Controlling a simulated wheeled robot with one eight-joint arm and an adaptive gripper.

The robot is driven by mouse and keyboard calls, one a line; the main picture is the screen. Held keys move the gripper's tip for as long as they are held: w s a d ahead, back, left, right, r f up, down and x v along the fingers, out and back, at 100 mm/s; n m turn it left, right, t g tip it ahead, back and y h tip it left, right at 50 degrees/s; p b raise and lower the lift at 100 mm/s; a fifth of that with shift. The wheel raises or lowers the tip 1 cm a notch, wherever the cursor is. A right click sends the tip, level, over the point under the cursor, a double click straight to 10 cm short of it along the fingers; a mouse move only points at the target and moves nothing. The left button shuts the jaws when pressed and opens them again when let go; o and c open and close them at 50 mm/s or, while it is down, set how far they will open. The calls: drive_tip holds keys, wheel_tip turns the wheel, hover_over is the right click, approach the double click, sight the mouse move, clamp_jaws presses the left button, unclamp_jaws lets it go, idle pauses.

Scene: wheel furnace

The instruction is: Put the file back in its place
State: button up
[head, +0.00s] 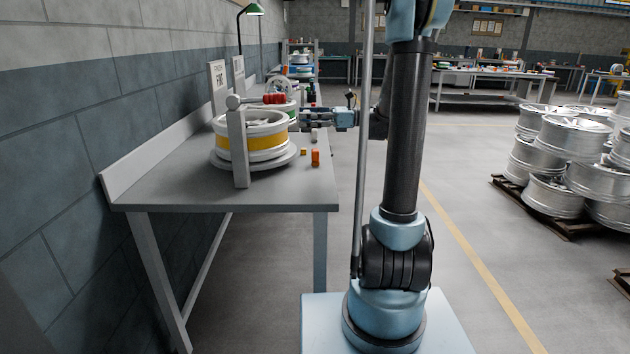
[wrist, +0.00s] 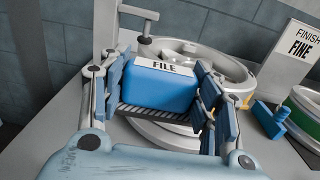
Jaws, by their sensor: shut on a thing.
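The file (wrist: 158,88) is a blue block in the wrist view, with a white label reading FILE on its top edge. My gripper (wrist: 160,95) is shut on it, with blue finger pads on its left and right sides. A silver wheel (wrist: 215,62) lies just behind the file. In the head view my gripper (head: 316,118) reaches left over the bench, right of the yellow-banded wheel (head: 250,141); the file cannot be made out clearly there.
The grey bench (head: 190,193) stands along the wall. A grey post (head: 239,150) rises before the wheel, with a red-handled bar (head: 265,99) near its top. Small orange blocks (head: 315,157) stand right of the wheel. A FINE sign (wrist: 298,48) and blue piece (wrist: 269,120) are at right.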

drive_tip(key=s+d+f, duration=0.3)
drive_tip(key=s+f, duration=0.3)
drive_tip(key=s, duration=0.2)
drive_tip(key=shift+s+a+f, duration=0.1)
drive_tip(key=shift+f, duration=2.25)
drive_tip(key=shift+s+a+f, duration=0.1)
drive_tip(key=shift+f, duration=2.2)
drive_tip(key=o, duration=1.1)
drive_tip(key=shift+c, duration=0.2)
drive_tip(key=shift+d, duration=0.15)
